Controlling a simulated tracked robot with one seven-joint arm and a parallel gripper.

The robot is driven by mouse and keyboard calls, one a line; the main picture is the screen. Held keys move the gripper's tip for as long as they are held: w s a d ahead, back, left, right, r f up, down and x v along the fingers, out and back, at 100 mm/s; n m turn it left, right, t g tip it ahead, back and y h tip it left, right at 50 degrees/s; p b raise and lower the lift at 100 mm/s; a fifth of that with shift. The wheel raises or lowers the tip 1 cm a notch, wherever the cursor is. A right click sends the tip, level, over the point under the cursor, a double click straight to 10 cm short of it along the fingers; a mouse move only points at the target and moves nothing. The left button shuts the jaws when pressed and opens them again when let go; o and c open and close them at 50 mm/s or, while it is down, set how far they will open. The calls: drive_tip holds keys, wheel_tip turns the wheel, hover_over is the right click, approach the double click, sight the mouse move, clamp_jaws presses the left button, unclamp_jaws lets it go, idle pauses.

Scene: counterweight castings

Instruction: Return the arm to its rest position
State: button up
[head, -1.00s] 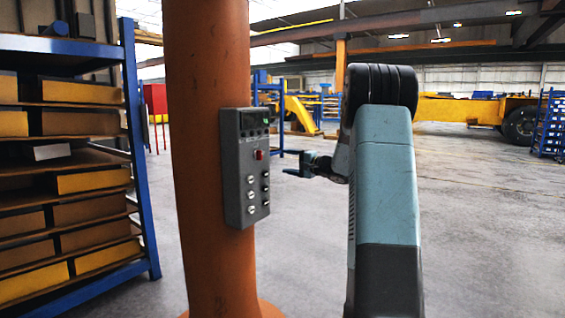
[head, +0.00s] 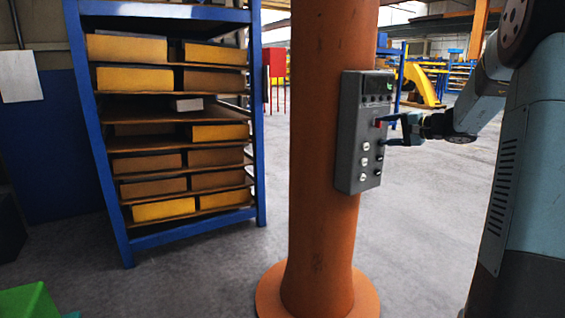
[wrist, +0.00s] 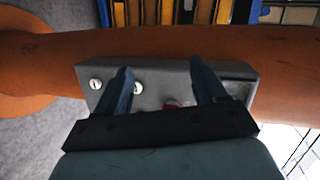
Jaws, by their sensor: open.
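My gripper (head: 386,130) is at the right of the head view, in front of the right side of a grey control box (head: 352,140). The box is fixed to an orange column (head: 325,235) and carries white knobs, a red button (head: 378,123) and a dark display at its top. In the wrist view my gripper (wrist: 160,85) has its two blue fingers apart with nothing between them. The control box (wrist: 155,72) lies behind the fingers, and its red button (wrist: 172,104) shows partly between them. I cannot tell whether the fingers touch the box.
A blue shelf rack (head: 92,150) with yellow and brown boxes stands left of the column. A green object (head: 28,302) is at the lower left. Grey floor (head: 420,220) is clear between the column and my arm.

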drive_tip(key=s+a+n+g+h, duration=0.2)
drive_tip(key=s+a+g, duration=0.1)
drive_tip(key=s+a, duration=0.55)
drive_tip(key=s+a+n+g+h, duration=0.1)
drive_tip(key=s+a+n+g, duration=0.3)
drive_tip(key=s, duration=0.7)
drive_tip(key=s+d+f+n+h, duration=0.1)
drive_tip(key=s+f+h, duration=0.1)
drive_tip(key=s, duration=0.9)
drive_tip(key=s+d+f+n+t+h, duration=0.1)
drive_tip(key=s+f+h, duration=0.2)
drive_tip(key=s, duration=0.8)
drive_tip(key=shift+h, duration=1.2)
